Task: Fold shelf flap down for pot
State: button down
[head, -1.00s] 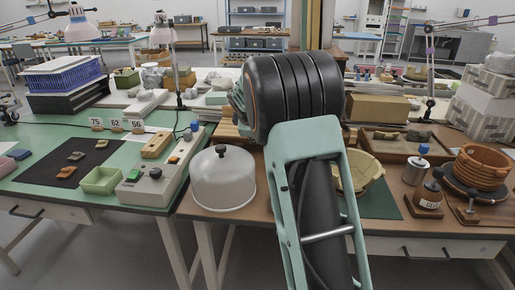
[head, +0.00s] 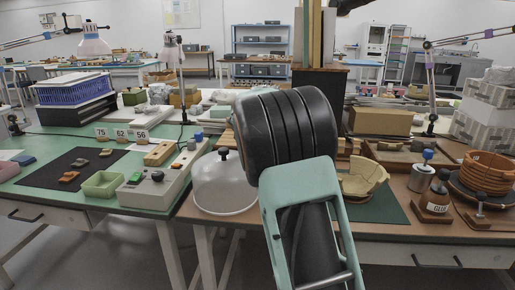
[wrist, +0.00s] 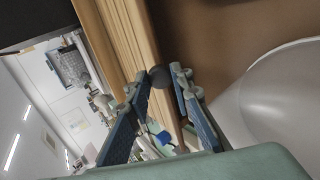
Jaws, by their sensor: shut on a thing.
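In the wrist view, the fingers of my gripper (wrist: 160,92) are closed around a small dark round knob (wrist: 158,76). The knob sits against a pale wooden board (wrist: 118,45) with long straight edges; I cannot tell whether this board is the shelf flap or how far it is folded. A brown surface (wrist: 205,35) lies beyond it. In the head view, my arm hides the gripper and the place it holds. A pale broken pot (head: 362,178) stands on a green mat (head: 385,208), partly behind my arm.
Right are a metal can (head: 421,178), a glue bottle (head: 437,193) and a terracotta pot (head: 487,170). A green table (head: 40,206) lies left.

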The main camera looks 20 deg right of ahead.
jog(key=c, duration=1.7)
grip_release()
jog(key=v, duration=1.2)
